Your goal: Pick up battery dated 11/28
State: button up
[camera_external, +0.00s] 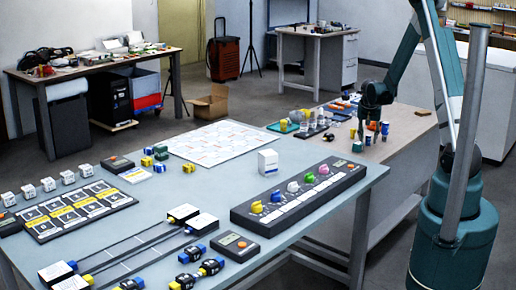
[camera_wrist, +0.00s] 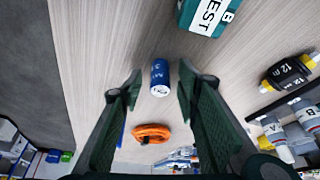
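A small blue cylinder with white markings, which looks like a battery (camera_wrist: 160,78), stands on the wood-grain table in the wrist view. Its date is too small to read. My gripper (camera_wrist: 157,82) is open, with one finger on each side of the blue battery and a gap showing on both sides. In the external view my gripper (camera_external: 373,104) is low over the wooden table at the right, pointing down. Several small coloured cylinders stand below and beside it there, and I cannot tell which is the blue battery.
An orange coil (camera_wrist: 152,133) lies near the battery. A teal box marked TEST (camera_wrist: 208,15) stands beyond it. The table left of the battery is clear.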

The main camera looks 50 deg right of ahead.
aim_at(369, 136)
jog(key=shift+c, duration=0.3)
jog(key=c, duration=0.9)
jog(key=shift+r, duration=0.1)
jog(key=shift+r+p, duration=1.25)
jog(key=shift+r, duration=3.7)
